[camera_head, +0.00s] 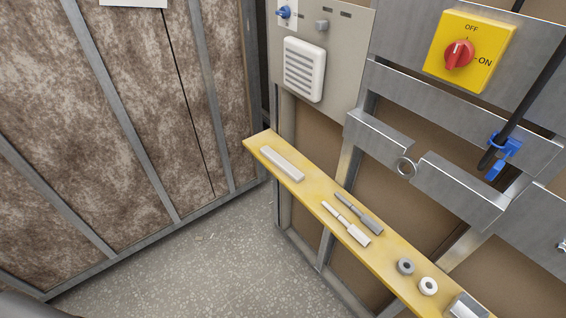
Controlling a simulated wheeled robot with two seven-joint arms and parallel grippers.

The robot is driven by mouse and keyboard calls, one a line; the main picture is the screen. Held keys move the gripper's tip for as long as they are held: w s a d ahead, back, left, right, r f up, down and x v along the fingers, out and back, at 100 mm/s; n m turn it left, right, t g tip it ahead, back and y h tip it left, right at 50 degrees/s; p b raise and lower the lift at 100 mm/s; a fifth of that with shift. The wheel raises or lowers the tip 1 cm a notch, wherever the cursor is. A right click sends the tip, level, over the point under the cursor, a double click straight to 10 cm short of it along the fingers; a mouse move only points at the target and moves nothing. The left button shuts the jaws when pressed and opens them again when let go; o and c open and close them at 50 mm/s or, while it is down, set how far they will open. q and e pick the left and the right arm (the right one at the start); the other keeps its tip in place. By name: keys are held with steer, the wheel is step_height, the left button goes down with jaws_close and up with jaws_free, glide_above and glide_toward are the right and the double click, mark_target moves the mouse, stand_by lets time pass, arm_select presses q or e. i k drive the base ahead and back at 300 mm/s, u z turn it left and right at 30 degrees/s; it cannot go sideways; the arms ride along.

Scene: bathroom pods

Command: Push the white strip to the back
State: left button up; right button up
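The white strip (282,163) is a short pale bar lying flat near the far left end of a narrow yellow shelf (308,194). Bare shelf shows around it, and nothing touches it. Neither of my grippers is in this view. A dark shape at the bottom left corner may be part of my own body.
A white and a grey tool-like piece (346,223) lie mid-shelf. A grey ring (405,267), a white ring (428,286) and a metal block (467,306) are nearer. A vent (304,69) and yellow switch box (470,49) are on the wall behind. Open floor (190,265) lies left.

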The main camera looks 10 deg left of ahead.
mark_target(288, 169)
steer(key=z, duration=3)
steer(key=k, duration=0.85)
steer(key=u, duration=1.65)
